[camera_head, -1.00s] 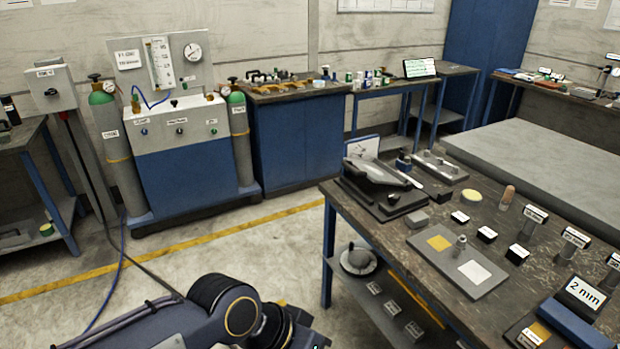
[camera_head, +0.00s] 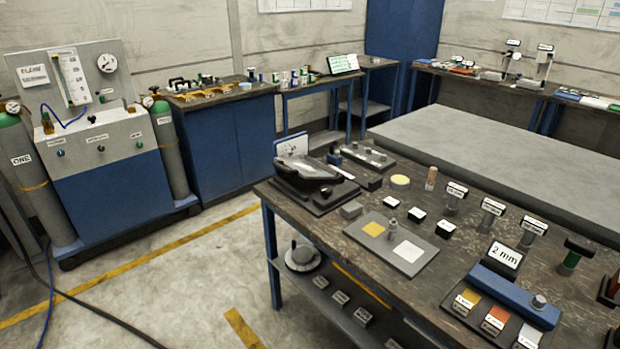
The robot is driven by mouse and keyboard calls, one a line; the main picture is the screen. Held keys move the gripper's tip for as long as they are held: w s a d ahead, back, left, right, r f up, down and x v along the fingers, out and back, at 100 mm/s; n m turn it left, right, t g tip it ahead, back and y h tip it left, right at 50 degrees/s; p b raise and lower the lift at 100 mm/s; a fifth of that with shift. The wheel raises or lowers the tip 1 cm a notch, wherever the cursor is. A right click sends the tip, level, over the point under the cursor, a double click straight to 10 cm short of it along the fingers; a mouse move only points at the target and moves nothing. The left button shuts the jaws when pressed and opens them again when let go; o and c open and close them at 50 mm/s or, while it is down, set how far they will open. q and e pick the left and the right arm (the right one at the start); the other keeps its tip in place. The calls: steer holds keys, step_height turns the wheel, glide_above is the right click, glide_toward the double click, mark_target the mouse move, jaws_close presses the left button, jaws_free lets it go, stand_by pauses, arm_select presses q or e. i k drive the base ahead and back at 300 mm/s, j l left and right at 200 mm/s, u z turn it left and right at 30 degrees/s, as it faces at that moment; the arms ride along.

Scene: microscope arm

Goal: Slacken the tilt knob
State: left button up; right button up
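Two small upright grey-and-black instruments, which look like microscope stands, are on the far bench at the upper right: one stand (camera_head: 511,60) on the left and another stand (camera_head: 543,65) on the right. They are too small and distant for me to make out a tilt knob on either. Neither of my grippers is in view.
A dark workbench (camera_head: 335,232) with fixtures, blocks and a "2 mm" sign (camera_head: 506,255) fills the right foreground. A large grey slab (camera_head: 500,155) lies behind it, before the far bench. A gas panel cabinet (camera_head: 105,190) stands left. The floor (camera_head: 170,285) at lower left is mostly clear.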

mark_target(327, 191)
steer(key=i+j+z, duration=0.1)
steer(key=i+j, duration=0.3)
steer(key=i+j+z, duration=0.15)
steer(key=i+j, duration=0.25)
steer(key=i+j+z, duration=0.1)
steer(key=i+j, duration=0.25)
steer(key=i+j+z, duration=0.1)
steer(key=i+j, duration=0.25)
steer(key=j, duration=0.2)
steer(key=i+j+z, duration=0.15)
steer(key=i+j, duration=0.15)
steer(key=j, duration=0.25)
